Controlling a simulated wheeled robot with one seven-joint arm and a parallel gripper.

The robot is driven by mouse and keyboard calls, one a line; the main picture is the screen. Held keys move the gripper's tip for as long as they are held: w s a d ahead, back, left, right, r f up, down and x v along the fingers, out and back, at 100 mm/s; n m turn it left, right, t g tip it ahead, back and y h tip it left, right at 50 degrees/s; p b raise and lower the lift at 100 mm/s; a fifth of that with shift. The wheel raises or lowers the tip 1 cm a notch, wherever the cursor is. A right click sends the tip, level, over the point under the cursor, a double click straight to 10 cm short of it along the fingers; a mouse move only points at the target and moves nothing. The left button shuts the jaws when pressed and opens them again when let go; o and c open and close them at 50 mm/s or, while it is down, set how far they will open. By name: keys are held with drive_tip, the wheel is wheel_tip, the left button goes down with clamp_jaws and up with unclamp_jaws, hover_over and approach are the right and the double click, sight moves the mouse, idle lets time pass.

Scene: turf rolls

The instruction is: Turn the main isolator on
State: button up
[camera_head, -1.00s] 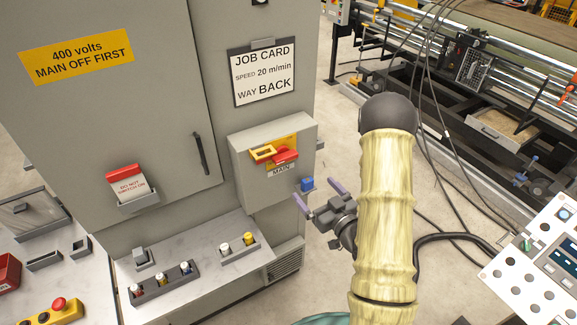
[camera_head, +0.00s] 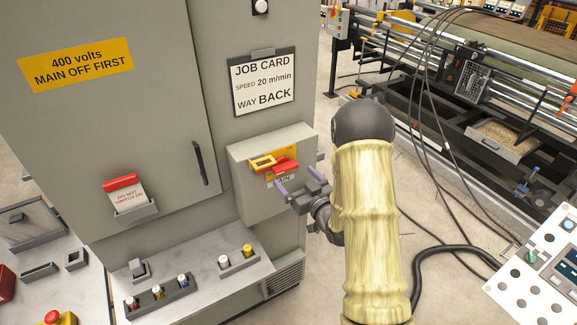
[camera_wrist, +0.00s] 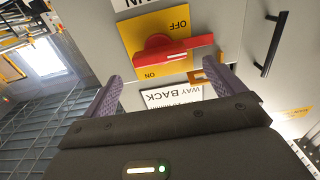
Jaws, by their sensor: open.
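The main isolator is a red handle (camera_head: 285,166) on a yellow plate, on a grey box (camera_head: 250,196) on the cabinet front. In the wrist view the red handle (camera_wrist: 172,48) lies across the yellow plate (camera_wrist: 150,26), its lever reaching right. The words OFF and ON appear upside down on either side of it. A yellow-orange loop (camera_head: 262,162) sits beside the handle, also in the wrist view (camera_wrist: 196,77). My gripper (camera_head: 298,180) is open and empty, just in front of the box below the handle, partly covering the MAIN label. It looks apart from the handle.
A red-topped DO NOT SWITCH ON tag (camera_head: 124,192) sits in a holder on the cabinet door. A job card (camera_head: 264,82) hangs above the isolator. A ledge (camera_head: 225,285) with several coloured plugs juts out below. Cables and machine rails (camera_head: 470,75) lie right.

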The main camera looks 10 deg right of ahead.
sight(288, 169)
drive_tip(key=p+x, duration=0.1)
drive_tip(key=x, duration=0.4)
drive_tip(key=shift+p, duration=0.35)
drive_tip(key=c, duration=1)
